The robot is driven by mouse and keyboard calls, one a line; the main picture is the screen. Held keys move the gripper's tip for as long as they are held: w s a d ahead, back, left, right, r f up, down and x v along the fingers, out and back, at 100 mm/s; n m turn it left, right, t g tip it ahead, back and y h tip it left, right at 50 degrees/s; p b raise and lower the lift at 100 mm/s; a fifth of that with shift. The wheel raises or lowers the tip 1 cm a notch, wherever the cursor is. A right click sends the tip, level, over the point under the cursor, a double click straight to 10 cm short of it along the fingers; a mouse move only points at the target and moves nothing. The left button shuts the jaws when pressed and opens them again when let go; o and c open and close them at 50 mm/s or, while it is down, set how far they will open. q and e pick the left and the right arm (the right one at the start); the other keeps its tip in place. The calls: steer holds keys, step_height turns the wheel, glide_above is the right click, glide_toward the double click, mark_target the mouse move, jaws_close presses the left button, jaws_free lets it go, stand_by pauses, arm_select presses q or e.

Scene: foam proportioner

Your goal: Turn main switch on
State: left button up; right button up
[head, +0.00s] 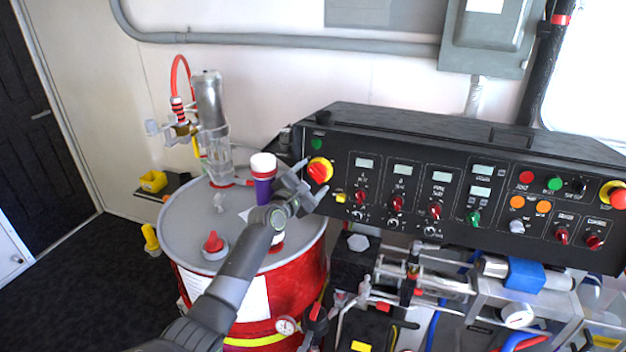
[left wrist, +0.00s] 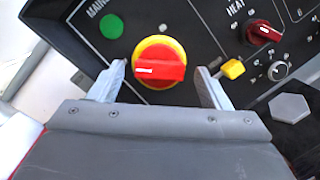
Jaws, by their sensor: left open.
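The main switch (head: 319,171) is a red rotary knob on a yellow round base at the left end of the black control panel (head: 337,143). In the left wrist view the main switch (left wrist: 159,64) sits ahead of and between the fingertips, its red handle lying roughly crosswise in the picture. My left gripper (head: 313,180) is open, with its fingers reaching to the two sides of the knob; it also shows in the left wrist view (left wrist: 160,78). I cannot tell whether either finger touches the knob. My right gripper is not in view.
A green round light (left wrist: 112,27) is beside the switch, and a small yellow switch (left wrist: 232,69) is near the right finger. Pipework and valves (head: 420,285) crowd the space under the panel.

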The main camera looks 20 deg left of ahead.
arm_select(q)
steer(key=shift+w+d, duration=0.15)
steer(key=shift+w, duration=0.35)
steer(key=shift+c, duration=0.3)
steer(key=c, duration=0.9)
